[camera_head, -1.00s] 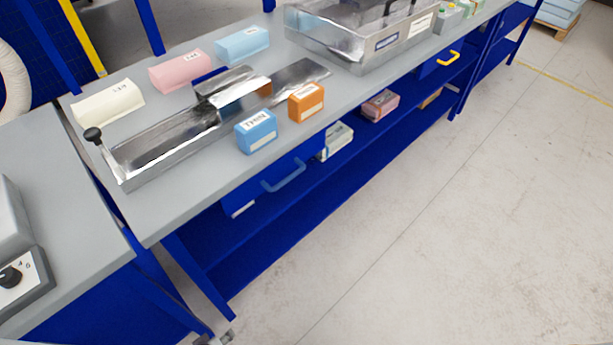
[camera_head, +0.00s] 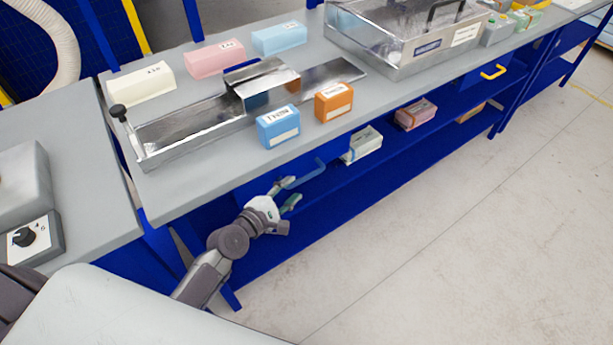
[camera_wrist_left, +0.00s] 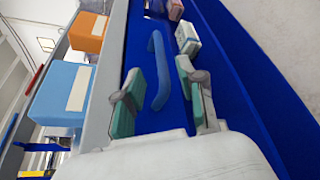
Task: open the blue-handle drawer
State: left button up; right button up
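The blue-handle drawer (camera_head: 262,185) is under the grey tabletop, and its front looks flush under the table edge. Its blue handle (camera_head: 304,175) stands out from the front. My left gripper (camera_head: 288,192) is open just in front of the handle, at its near-left end. In the left wrist view the handle (camera_wrist_left: 158,72) rises ahead between the two green-padded fingers (camera_wrist_left: 162,100), and neither finger visibly grips it. The yellow handle (camera_head: 494,72) of another drawer is farther right. My right gripper is not in view.
On the grey table (camera_head: 185,188) sit a blue box (camera_head: 278,128), an orange box (camera_head: 334,103) and a metal press tray (camera_head: 190,132). A lower blue shelf (camera_head: 335,200) holds a pale box (camera_head: 362,146) and a pink box (camera_head: 415,115). The floor in front is clear.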

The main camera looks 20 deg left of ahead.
aim_at(302, 181)
pick_arm(q)
jog(key=x, duration=0.7)
grip_shut()
